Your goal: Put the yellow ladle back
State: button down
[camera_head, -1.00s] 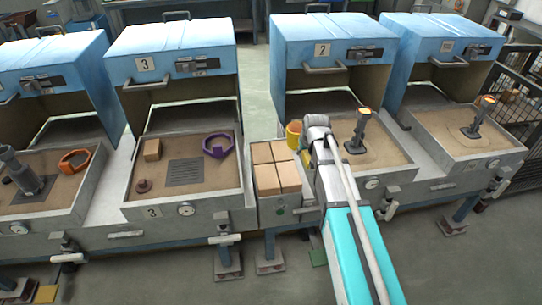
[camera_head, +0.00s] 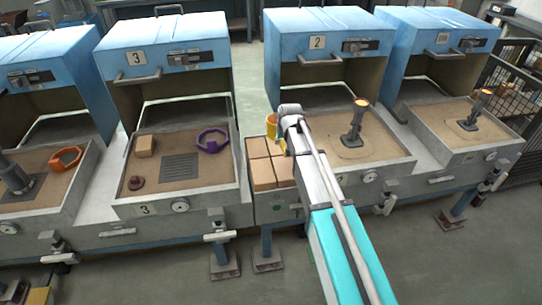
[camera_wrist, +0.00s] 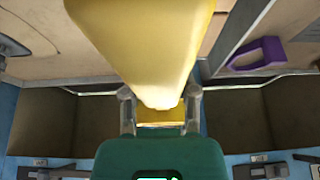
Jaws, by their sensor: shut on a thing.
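The yellow ladle (camera_head: 271,123) shows partly in the head view, at the far end of the box of tan blocks, between stations 3 and 2. My arm hides part of it. In the wrist view the ladle (camera_wrist: 150,45) fills the upper middle, close to the camera. My gripper (camera_wrist: 160,112) is shut on its yellow part, with one finger on each side. In the head view my gripper (camera_head: 288,128) is just right of the ladle's yellow cup. I cannot tell its height over the box.
The box of tan blocks (camera_head: 264,212) stands between the stations. Station 3's sand tray (camera_head: 181,200) holds a purple ring (camera_head: 211,139), a tan block (camera_head: 145,145) and a brown knob (camera_head: 136,182). A glowing-topped post (camera_head: 353,125) stands in station 2's tray.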

jog(key=shift+w+a+f+b, duration=0.5)
jog(key=shift+a+f+b, duration=0.15)
jog(key=shift+f+b, duration=0.2)
jog(key=shift+w+a+f+b, duration=0.5)
jog(key=shift+a+f+b, duration=0.15)
jog(key=shift+f, duration=0.25)
jog(key=shift+w+a+f+b, duration=0.5)
jog(key=shift+a+f+b, duration=0.1)
jog(key=shift+f+b, duration=0.3)
jog(key=shift+w+a+f+b, duration=0.2)
jog(key=shift+a+f+b, duration=0.05)
jog(key=shift+f+b, duration=0.15)
jog(key=shift+w+a+f+b, duration=0.1)
jog(key=shift+a+f+b, duration=0.05)
jog(key=shift+f+b, duration=0.2)
notch_tip(320, 180, down, 2)
jog(key=shift+f+b, duration=0.25)
jog(key=shift+b, duration=0.95)
jog(key=shift+c, duration=1.9)
grip_release()
